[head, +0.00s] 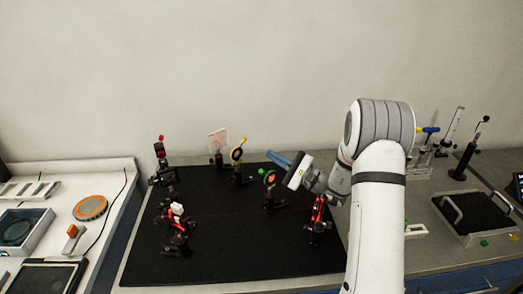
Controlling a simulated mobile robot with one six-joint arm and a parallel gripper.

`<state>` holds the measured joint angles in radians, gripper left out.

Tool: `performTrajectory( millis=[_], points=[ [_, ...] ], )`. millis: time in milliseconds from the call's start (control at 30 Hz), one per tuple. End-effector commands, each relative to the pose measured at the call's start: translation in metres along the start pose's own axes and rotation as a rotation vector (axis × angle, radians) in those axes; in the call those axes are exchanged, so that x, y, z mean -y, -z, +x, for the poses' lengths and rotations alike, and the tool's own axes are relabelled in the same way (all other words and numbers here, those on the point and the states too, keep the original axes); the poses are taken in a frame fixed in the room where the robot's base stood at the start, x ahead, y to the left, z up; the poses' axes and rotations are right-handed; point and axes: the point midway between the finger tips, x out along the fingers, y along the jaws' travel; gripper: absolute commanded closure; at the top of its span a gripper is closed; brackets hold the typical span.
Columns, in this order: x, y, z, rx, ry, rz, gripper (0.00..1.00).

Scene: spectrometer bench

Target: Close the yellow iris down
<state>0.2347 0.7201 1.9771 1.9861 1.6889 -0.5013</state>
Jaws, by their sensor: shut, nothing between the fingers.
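The yellow iris (236,155) stands upright on a post on the black breadboard (225,262), toward its back. It has a yellow ring with a dark middle and a small yellow piece at its upper right. How far its aperture is open is too small to tell. My gripper (272,157) is to the right of the yellow iris, apart from it in the picture. Its blue fingers point left toward the iris and are shut with nothing between them.
A green-and-red ringed mount (269,177) stands just below my fingers. A clear plate with red marks (217,141) stands behind left of the iris. Several dark mounts (177,222) line the board's left side. A black tray (474,213) sits right of my arm.

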Motion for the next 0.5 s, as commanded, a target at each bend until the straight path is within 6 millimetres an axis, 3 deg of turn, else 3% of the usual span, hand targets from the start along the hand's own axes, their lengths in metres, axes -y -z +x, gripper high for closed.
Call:
performTrajectory(
  millis=[300, 500],
  points=[
    [0.002, -0.003, 0.058, 0.003, -0.002, 0.001, 1.00],
    [0.002, -0.002, 0.082, 0.001, 0.000, 0.000, 1.00]
  ],
)
